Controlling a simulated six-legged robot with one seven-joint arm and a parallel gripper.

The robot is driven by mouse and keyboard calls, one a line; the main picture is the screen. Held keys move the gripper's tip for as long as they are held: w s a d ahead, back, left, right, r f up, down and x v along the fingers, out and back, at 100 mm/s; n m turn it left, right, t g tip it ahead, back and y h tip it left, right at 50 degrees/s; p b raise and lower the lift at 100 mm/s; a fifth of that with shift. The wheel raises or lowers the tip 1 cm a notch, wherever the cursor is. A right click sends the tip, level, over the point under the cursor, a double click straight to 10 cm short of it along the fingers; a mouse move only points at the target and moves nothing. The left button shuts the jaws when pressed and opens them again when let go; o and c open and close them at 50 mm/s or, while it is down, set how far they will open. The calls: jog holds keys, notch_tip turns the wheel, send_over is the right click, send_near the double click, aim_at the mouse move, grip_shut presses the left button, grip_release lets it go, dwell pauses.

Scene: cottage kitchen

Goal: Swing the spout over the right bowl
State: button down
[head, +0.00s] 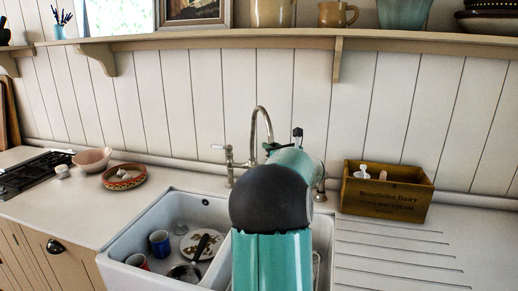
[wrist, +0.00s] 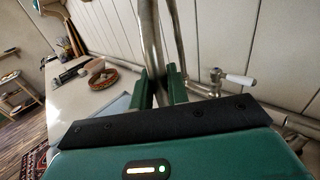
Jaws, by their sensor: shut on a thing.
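The metal tap with its tall curved spout (head: 256,120) stands behind the double white sink. In the wrist view the spout (wrist: 150,40) runs down between the two green fingers of my gripper (wrist: 162,85), which is shut on it. In the head view my arm hides the fingers and the spout's lower end, so I cannot tell exactly which bowl the outlet is over. The left bowl (head: 196,212) shows to the left of my arm. The right bowl (head: 321,232) is mostly hidden behind my arm; only a strip of its right side shows.
The left bowl holds a blue mug (head: 160,243), a red mug (head: 137,261), a plate (head: 187,245) and a pan (head: 184,273). A white-handled tap lever (wrist: 238,79) is close right of my fingers. A wooden crate (head: 386,198) stands right, a shelf (head: 420,43) above.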

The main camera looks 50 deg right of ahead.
jog(key=shift+s+d, duration=0.8)
jog(key=shift+d, duration=0.35)
jog(key=c, duration=1.4)
grip_release()
jog(key=v, duration=1.3)
jog(key=shift+s+a, duration=0.15)
jog(key=shift+s, duration=0.2)
